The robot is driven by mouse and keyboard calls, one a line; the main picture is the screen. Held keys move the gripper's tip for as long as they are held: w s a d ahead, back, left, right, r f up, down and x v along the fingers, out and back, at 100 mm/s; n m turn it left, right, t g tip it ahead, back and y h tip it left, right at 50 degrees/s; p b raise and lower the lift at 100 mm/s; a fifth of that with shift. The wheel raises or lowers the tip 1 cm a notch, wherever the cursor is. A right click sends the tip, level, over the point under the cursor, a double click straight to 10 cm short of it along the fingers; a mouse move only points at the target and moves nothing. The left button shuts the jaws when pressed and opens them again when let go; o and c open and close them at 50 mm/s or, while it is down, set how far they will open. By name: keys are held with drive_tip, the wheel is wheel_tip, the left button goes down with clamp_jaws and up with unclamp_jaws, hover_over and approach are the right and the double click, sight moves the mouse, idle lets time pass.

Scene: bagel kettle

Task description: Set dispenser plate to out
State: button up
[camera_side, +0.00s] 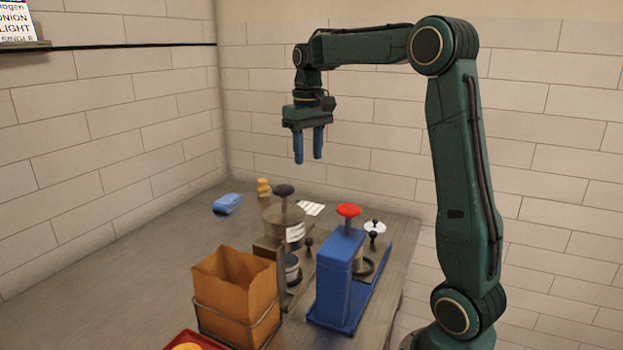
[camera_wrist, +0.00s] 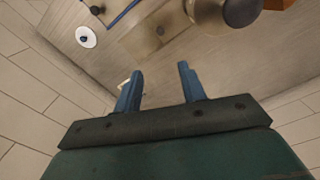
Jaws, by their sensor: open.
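My gripper (camera_side: 308,158) is open and empty, pointing down high above the table. Its two blue fingers also show in the wrist view (camera_wrist: 160,72), apart with nothing between them. Below and right stands a blue dispenser-like unit (camera_side: 334,275) with a red knob (camera_side: 348,210) on top. A flat brownish plate (camera_side: 378,250) with a small black knob (camera_side: 372,237) lies behind it, partly hidden by the blue body. I cannot tell for sure which part is the dispenser plate, or its position. In the wrist view, a brownish plate (camera_wrist: 150,38) shows beyond the fingers.
A grey-brown pot (camera_side: 283,220) with a dark lid knob stands left of the blue unit. A brown paper bag (camera_side: 235,295) in a wire holder stands in front. The left table is clear.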

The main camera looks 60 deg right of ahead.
hover_over(309, 240)
wheel_tip(309, 240, down, 10)
drive_tip(key=shift+f, duration=0.15)
drive_tip(key=shift+f, duration=0.1)
wheel_tip(309, 240, down, 14)
drive_tip(key=shift+r, duration=0.25)
idle(0.7)
clamp_jaws()
